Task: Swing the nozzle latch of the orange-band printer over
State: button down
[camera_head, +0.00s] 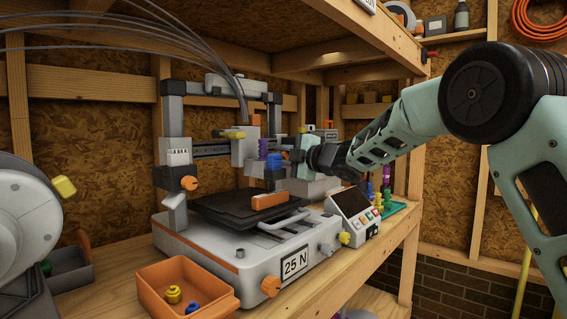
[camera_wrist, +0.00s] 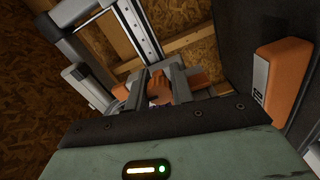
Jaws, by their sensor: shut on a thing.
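The printer (camera_head: 205,245) is a pale grey machine with orange knobs and a "25 N" plate, standing on the wooden bench. Its print head (camera_head: 246,148) hangs on the crossbar above the dark bed (camera_head: 222,212). My gripper (camera_head: 283,166) reaches in from the right, at the print head's right side. In the wrist view my gripper (camera_wrist: 160,84) has its grey fingers shut on an orange part (camera_wrist: 158,88), which looks like the nozzle latch. In the head view my gripper and the head's parts largely hide that latch, and its angle is unclear.
An orange block (camera_head: 270,200) lies on the bed and shows large in the wrist view (camera_wrist: 284,76). An orange bin (camera_head: 184,290) stands at front left, a white spool (camera_head: 22,215) at far left. A control box (camera_head: 353,212) stands right of the printer. A wooden shelf hangs overhead.

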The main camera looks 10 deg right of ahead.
dwell(0.3)
jog(key=c, duration=1.2)
grip_release()
jog(key=shift+s, duration=0.1)
jog(key=b+v, duration=0.1)
jog(key=v, duration=1.6)
jog(key=shift+s, duration=0.1)
